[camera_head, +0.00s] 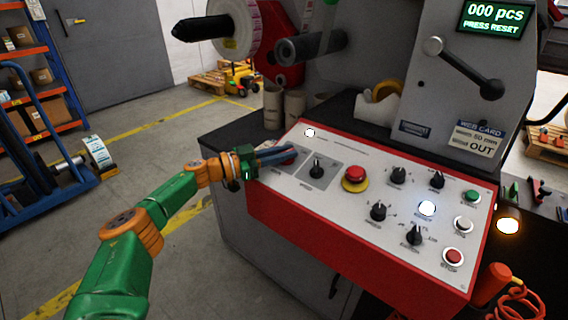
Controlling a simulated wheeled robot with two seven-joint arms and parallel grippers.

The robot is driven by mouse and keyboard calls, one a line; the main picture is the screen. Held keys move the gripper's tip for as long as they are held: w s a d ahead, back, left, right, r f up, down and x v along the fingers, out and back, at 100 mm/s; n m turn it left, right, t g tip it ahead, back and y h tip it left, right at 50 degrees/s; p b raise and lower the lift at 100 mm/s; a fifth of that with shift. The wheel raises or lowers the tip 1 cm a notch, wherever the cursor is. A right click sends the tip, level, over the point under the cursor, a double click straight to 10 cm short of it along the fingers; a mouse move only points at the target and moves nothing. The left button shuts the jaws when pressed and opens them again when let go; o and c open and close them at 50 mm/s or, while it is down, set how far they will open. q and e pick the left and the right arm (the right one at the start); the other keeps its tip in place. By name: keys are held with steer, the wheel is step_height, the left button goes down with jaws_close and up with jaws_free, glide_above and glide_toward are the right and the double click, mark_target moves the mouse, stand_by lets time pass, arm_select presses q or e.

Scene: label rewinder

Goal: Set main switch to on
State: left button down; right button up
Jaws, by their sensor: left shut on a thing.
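The label rewinder's control panel (335,205) is a pale sloped plate with a red frame. The main switch (288,160) is at its left end, a red part mostly hidden behind my fingers. My left gripper (291,153) reaches in from the left, low over the panel, with its dark fingers shut on the main switch. The switch's exact angle cannot be read. A small white lamp (310,132) above it looks bright. The display (495,17) is lit and reads "000 pcs PRESS RESET". My right gripper is out of view.
A black knob (317,171) sits just right of the switch, then a red mushroom button (355,174) on yellow. Several knobs and buttons fill the right side, including a lit white button (427,208). Cardboard cores (273,107) stand behind the panel.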

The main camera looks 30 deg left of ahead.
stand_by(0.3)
arm_select(q)
steer(key=shift+h, duration=0.4)
steer(key=c, duration=0.9)
jaws_free()
steer(key=shift+w+d, duration=0.1)
steer(key=shift+o, duration=0.2)
steer(key=b+v, duration=0.1)
steer(key=v, duration=0.6)
steer(key=shift+r, duration=0.15)
